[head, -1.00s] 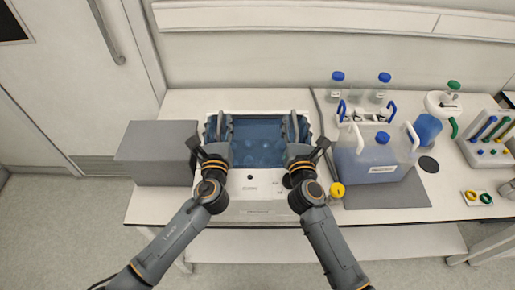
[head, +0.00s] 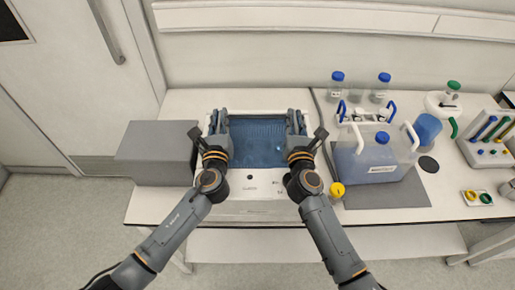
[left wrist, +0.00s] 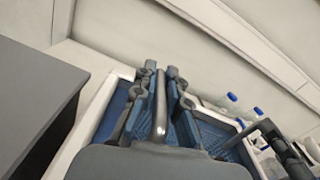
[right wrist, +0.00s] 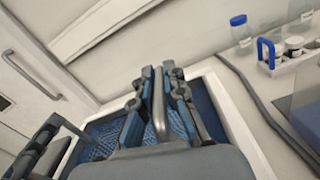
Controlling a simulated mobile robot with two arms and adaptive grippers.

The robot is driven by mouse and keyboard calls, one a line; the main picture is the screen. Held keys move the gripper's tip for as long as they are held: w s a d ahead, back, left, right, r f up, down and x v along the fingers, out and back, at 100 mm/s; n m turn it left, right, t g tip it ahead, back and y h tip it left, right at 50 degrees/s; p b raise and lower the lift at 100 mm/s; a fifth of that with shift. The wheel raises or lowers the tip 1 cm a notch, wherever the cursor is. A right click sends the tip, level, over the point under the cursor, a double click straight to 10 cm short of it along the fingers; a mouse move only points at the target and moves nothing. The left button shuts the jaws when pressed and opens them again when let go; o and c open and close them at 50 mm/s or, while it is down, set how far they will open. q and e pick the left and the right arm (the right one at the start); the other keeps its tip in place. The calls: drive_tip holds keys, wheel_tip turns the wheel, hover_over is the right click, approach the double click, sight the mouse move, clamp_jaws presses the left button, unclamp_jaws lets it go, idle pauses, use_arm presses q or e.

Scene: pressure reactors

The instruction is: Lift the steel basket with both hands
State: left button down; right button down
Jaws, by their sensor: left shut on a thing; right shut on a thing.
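The steel basket (head: 258,136) shows as a fine mesh, tinted blue, within the opening of a white bath (head: 262,184). Its mesh also shows in the left wrist view (left wrist: 206,132) and the right wrist view (right wrist: 98,140). My left gripper (head: 216,122) is shut on the basket's left handle, a grey metal bar (left wrist: 160,108) between its fingers. My right gripper (head: 296,122) is shut on the right handle (right wrist: 159,112) in the same way. The fingers hide much of both handles in the head view. The basket's height in the bath is hard to judge.
A grey box (head: 157,154) stands close to the left of the bath. To the right are a clear container (head: 368,160) with white handles, a yellow cap (head: 337,189) and blue-capped bottles (head: 337,84). A wall (head: 300,60) runs behind the table. Space above the bath is clear.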

use_arm(q)
drive_tip(key=shift+r, duration=0.15)
use_arm(e)
drive_tip(key=shift+r, duration=0.15)
